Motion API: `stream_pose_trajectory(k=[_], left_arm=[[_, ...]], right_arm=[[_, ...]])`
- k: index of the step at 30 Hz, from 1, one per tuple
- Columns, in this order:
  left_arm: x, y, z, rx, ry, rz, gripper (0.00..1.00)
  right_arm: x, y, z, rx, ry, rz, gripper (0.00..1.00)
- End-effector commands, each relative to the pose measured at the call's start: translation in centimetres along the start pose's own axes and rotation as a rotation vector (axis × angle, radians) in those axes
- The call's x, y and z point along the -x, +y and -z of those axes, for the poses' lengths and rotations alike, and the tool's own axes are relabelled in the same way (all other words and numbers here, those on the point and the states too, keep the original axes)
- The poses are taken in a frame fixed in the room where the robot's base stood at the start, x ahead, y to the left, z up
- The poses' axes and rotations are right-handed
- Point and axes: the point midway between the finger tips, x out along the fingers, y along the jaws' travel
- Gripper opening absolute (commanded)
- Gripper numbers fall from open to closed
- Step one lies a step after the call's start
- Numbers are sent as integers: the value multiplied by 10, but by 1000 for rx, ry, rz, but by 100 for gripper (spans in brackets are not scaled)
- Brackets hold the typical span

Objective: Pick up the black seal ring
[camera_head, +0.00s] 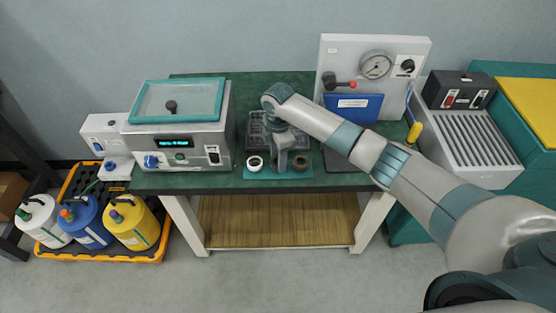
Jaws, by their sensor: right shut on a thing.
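My right gripper (282,168) points down over the front of a small teal mat (277,176) on the green table. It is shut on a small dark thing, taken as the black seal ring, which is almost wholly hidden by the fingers. Whether it touches the mat, I cannot tell. A white ring-shaped part (255,164) with a dark centre sits on the mat just left of the gripper. A dark brown round part (300,162) sits on the mat just right of it. My left gripper is out of view.
A dark compartment tray (257,130) lies behind the mat, partly under my arm. A grey teal-lidded machine (180,130) stands left. A gauge panel (398,62) and blue board (352,107) stand at the right rear.

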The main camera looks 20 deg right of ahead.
Motion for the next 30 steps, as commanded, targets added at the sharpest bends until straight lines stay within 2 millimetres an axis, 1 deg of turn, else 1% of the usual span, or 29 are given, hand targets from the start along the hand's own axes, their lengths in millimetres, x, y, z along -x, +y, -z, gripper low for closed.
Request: stream_pose_trajectory(k=[5, 8, 12, 17, 24, 30], left_arm=[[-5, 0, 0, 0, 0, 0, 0], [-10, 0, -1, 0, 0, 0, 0], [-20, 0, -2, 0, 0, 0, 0], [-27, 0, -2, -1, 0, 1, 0], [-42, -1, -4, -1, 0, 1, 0], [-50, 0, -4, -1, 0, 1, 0]], right_arm=[[7, 1, 0, 1, 1, -2, 15], [17, 2, 0, 1, 0, -5, 15], [38, 2, 0, 2, 2, -6, 15], [53, -16, -22, 0, -2, -3, 15], [81, -46, -58, 0, -2, -3, 15], [99, -63, -80, -1, -1, -2, 15]])
